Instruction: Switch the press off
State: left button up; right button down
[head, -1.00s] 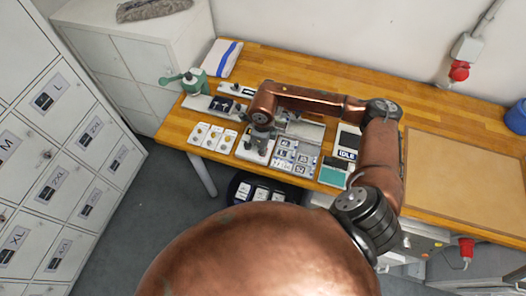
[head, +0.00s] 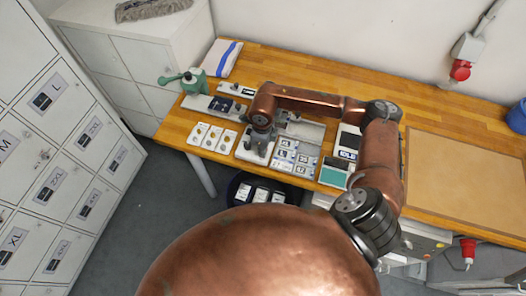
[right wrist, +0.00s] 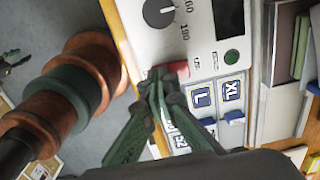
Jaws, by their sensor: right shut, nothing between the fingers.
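The press's control panel (right wrist: 170,30) shows in the right wrist view, with a round dial, a dark display and a green button (right wrist: 232,56). A red switch (right wrist: 178,67) sits at the panel's lower edge, partly hidden by my fingertips, so its position cannot be read. My right gripper (right wrist: 157,82) is shut and empty, with its tips at the red switch. I cannot tell whether they touch it. In the head view my right gripper (head: 259,143) points down over the grey panel (head: 247,152) near the bench's front edge. My left gripper is not in view.
Size tags (right wrist: 203,97) lie close beside the gripper. A bare brown board (head: 465,175) lies at the right.

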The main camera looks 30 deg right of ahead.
jog(key=shift+r+p, duration=0.45)
jog(key=shift+r, duration=0.5)
jog(key=shift+r+p, duration=1.1)
jog(key=shift+r, duration=1.45)
